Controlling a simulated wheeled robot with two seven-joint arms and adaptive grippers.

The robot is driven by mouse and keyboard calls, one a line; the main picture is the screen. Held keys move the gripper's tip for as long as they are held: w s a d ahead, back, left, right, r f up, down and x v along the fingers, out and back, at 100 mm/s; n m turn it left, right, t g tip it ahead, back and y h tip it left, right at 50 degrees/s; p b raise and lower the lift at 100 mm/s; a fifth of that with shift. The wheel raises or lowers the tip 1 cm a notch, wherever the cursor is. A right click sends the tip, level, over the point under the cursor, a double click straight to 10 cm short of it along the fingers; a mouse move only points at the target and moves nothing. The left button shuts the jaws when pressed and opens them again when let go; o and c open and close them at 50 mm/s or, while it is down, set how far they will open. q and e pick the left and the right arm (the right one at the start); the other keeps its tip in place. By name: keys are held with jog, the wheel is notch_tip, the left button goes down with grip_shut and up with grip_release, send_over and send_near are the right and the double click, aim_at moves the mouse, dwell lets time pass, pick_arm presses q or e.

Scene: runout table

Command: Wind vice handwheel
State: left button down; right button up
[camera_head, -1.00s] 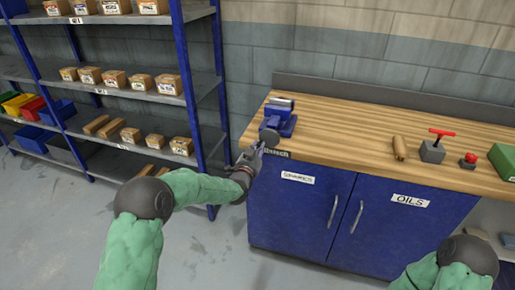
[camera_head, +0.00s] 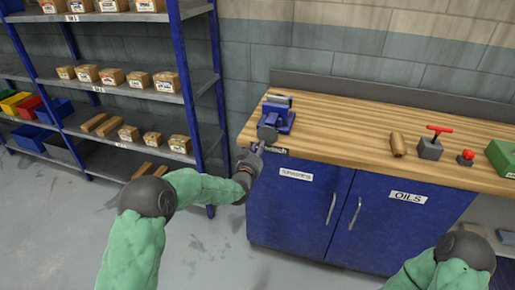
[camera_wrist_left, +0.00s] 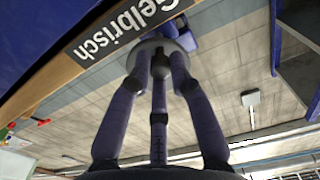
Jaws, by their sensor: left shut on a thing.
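The blue vice (camera_head: 280,119) sits on the left end of the wooden bench top, with grey jaws on top. Its round grey handwheel (camera_head: 267,134) faces me at the bench's front edge. My left gripper (camera_head: 258,148) reaches up to the handwheel from the front and is shut on its rim. In the left wrist view, the fingers of my left gripper (camera_wrist_left: 160,62) close on the grey handwheel (camera_wrist_left: 150,46), with part of the blue vice (camera_wrist_left: 182,34) behind. The fingers hide part of the wheel. Only part of my right arm shows at the lower right; its gripper is out of view.
The bench top (camera_head: 340,128) is clear right of the vice, up to a wooden cylinder (camera_head: 398,145), a grey block with a red handle (camera_head: 431,147), a red button (camera_head: 467,157) and a green box (camera_head: 503,157). A shelf rack (camera_head: 176,90) stands left. Blue cupboard doors (camera_head: 298,212) are below.

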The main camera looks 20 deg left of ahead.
pick_arm(q)
jog(key=shift+d+f, duration=0.15)
jog(key=shift+f, duration=0.05)
jog(key=shift+d+n, duration=0.1)
jog(key=shift+n, duration=0.5)
jog(key=c, duration=1.2)
grip_release()
jog(key=shift+c, duration=0.2)
jog(key=shift+r, duration=0.1)
jog(key=m, duration=2.5)
